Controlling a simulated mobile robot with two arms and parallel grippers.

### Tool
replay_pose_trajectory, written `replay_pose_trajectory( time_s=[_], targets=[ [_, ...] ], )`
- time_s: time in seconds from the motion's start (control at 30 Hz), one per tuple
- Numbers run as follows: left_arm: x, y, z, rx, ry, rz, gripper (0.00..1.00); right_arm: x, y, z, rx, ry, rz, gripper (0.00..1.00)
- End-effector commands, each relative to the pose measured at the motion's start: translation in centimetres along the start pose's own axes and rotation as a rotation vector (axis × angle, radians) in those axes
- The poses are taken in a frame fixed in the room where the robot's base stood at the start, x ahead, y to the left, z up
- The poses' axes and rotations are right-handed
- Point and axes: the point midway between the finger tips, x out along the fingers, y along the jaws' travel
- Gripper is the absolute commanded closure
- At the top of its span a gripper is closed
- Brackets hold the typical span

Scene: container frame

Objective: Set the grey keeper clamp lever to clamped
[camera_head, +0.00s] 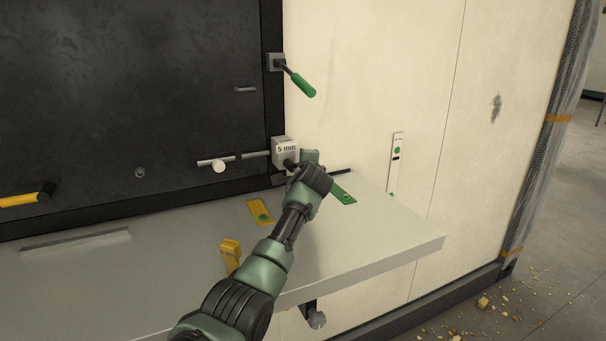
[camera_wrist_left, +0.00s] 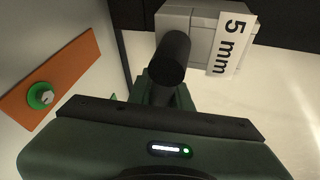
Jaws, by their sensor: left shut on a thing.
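A grey block (camera_head: 280,147) with a "5 mm" label is mounted at the lower right corner of the dark panel. It also shows at the top of the left wrist view (camera_wrist_left: 188,22). A dark round lever part (camera_wrist_left: 172,58) stands in front of the block and runs down between my gripper's fingers. My left gripper (camera_head: 303,163) is at the block's lower right, also in the left wrist view (camera_wrist_left: 163,92), and is shut on this dark lever. The fingers hide part of the lever, and its clamped or unclamped marking cannot be read. My right gripper is not in view.
A green-handled lever (camera_head: 302,84) hangs above on the panel's frame. Below is a grey shelf (camera_head: 385,240) with a yellow tag (camera_head: 260,213), a green tag (camera_head: 343,194) and a yellow block (camera_head: 230,256).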

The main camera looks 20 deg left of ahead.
Motion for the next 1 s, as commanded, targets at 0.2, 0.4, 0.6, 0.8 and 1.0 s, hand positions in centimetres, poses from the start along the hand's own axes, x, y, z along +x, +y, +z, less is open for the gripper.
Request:
replay_pose_trajectory(
  time_s=[0.2,0.4,0.6,0.8,1.0],
  targets=[
    [-0.1,-0.5,0.0,-0.107,0.022,-0.046,1.00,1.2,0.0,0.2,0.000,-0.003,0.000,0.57],
    [-0.1,-0.9,0.0,-0.161,0.034,-0.068,1.00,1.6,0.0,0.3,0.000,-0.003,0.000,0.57],
    [-0.2,-1.1,0.0,-0.182,0.038,-0.076,1.00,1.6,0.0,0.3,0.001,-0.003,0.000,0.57],
    [-0.2,-1.2,0.0,-0.185,0.039,-0.077,1.00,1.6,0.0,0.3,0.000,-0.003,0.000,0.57],
    [-0.2,-1.2,-0.1,-0.185,0.040,-0.077,0.63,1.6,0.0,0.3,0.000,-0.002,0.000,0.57]
  ],
)
